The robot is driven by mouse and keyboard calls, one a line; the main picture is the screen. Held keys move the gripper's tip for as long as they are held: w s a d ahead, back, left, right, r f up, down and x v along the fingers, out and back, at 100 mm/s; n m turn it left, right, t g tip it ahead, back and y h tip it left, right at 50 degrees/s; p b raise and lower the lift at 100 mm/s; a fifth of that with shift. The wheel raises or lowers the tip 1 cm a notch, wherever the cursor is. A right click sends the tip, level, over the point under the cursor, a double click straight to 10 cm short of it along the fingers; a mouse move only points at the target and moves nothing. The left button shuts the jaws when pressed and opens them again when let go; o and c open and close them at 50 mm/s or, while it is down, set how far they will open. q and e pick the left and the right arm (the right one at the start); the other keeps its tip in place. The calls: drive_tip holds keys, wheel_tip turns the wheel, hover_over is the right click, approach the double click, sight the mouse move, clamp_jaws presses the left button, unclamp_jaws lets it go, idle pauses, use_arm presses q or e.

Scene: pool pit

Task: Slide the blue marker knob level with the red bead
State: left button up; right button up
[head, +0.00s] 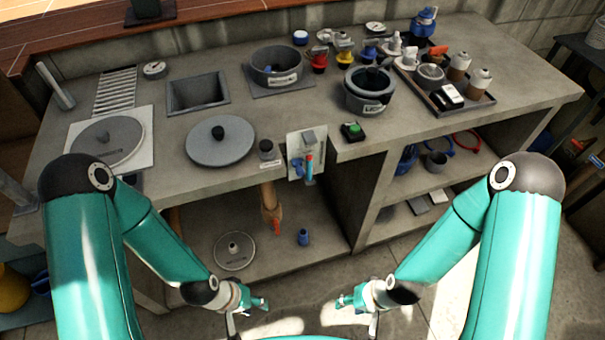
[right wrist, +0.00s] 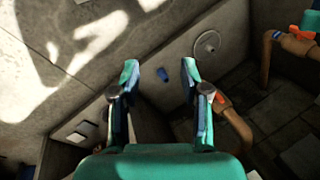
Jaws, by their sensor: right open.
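A pale gauge plate (head: 320,138) is fixed at the front edge of the counter. On it are a blue knob (head: 297,166) at the left and a small red bead (head: 309,158) on an upright light-blue tube. The knob looks slightly lower than the bead, but the parts are too small to tell exactly. My left gripper (head: 248,315) is open and empty, low in front of the counter. My right gripper (head: 358,314) is open and empty, also low and apart from the plate; its spread fingers show in the right wrist view (right wrist: 160,75).
Below hangs a brown pipe (head: 271,205) with a red tip. A round lid (head: 235,251) and a blue item (head: 303,237) lie beneath. Space before the counter is clear.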

drive_tip(key=n+t+y+b, duration=0.1)
drive_tip(key=n+t+b, duration=0.6)
drive_tip(key=t+b, duration=1.85)
approach(301, 175)
drive_tip(key=s+d+r+g+b, duration=0.3)
drive_tip(key=s+r+g+b, duration=0.4)
drive_tip(key=s+g+b, duration=0.15)
drive_tip(key=p+x, duration=0.2)
drive_tip(key=x, duration=0.2)
drive_tip(key=p+x, duration=0.2)
drive_tip(key=x, duration=0.3)
drive_tip(key=p+x, duration=0.2)
drive_tip(key=x, duration=0.3)
drive_tip(key=shift+w+f, duration=0.2)
drive_tip(key=shift+f, duration=0.15)
drive_tip(key=shift+x, duration=0.8)
drive_tip(key=shift+c, duration=0.2)
